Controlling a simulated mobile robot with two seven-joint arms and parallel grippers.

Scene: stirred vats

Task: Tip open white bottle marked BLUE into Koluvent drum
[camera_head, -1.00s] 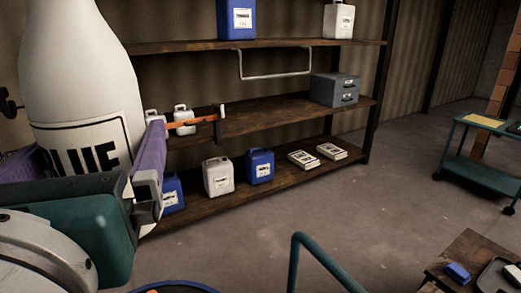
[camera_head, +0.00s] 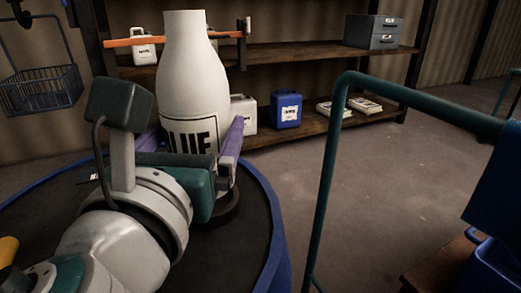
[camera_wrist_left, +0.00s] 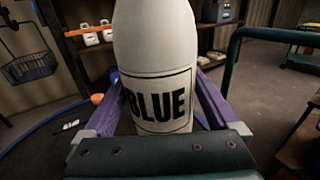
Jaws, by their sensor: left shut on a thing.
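The white bottle marked BLUE (camera_head: 187,95) stands upright in my left gripper (camera_head: 195,135). Its narrow top shows no cap in the head view. The gripper's purple fingers are shut on its two sides, and the black-framed label faces the wrist. In the left wrist view the bottle (camera_wrist_left: 155,45) fills the middle between both fingers. Below it is a large round drum or vat with a blue rim (camera_head: 272,215) and a dark top. No Koluvent name is readable on it. A dark ring (camera_head: 228,212) shows by the bottle's base. My right gripper is out of view.
A teal tube rail (camera_head: 325,165) rises close on the right. Behind is a wooden shelf (camera_head: 300,55) with a blue canister (camera_head: 286,110), white canisters and a grey drawer box (camera_head: 374,31). A blue wire basket (camera_head: 40,90) hangs at the left. Open floor lies right of the drum.

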